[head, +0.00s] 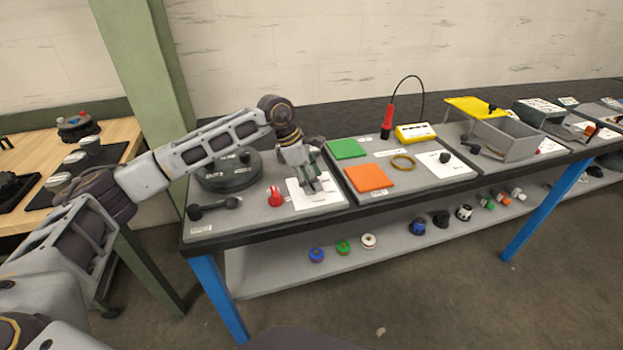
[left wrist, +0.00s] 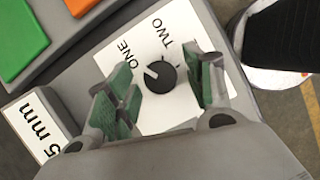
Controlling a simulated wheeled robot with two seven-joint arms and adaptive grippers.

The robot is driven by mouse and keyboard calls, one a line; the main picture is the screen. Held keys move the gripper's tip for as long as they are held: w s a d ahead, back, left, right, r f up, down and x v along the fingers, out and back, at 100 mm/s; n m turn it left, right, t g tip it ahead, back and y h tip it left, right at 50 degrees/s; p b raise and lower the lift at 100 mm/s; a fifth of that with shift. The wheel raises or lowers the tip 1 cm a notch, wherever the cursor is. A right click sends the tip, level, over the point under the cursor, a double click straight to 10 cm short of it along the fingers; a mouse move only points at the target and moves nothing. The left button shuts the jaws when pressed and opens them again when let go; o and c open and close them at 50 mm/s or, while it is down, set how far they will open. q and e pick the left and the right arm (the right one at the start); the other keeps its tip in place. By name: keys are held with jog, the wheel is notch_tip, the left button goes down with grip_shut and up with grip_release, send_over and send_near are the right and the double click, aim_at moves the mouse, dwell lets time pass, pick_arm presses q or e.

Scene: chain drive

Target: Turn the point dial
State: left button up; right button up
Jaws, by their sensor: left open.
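The point dial (left wrist: 160,76) is a round black knob with a white pointer mark, on a white card (left wrist: 185,108) printed ONE and TWO. In the left wrist view the mark lies on the knob's left side, the side of the word ONE. My left gripper (head: 313,184) is open over this card (head: 330,197), its green-padded fingers on either side of the knob in the left wrist view. I cannot tell whether a finger touches it. In the head view the gripper hides most of the knob. My right gripper is not in view.
A red knob (head: 275,197), a black-handled lever (head: 215,207) and a dark round unit (head: 229,172) are left of the card. Green (head: 347,149) and orange (head: 369,177) plates lie to its right. Several small parts sit on the lower shelf (head: 290,277).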

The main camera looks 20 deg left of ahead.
pick_arm(q)
jog(key=v, duration=1.2)
jog(key=shift+r, duration=0.1)
dwell(0.6)
notch_tip(320, 180, up, 22)
jog(key=p, duration=2.2)
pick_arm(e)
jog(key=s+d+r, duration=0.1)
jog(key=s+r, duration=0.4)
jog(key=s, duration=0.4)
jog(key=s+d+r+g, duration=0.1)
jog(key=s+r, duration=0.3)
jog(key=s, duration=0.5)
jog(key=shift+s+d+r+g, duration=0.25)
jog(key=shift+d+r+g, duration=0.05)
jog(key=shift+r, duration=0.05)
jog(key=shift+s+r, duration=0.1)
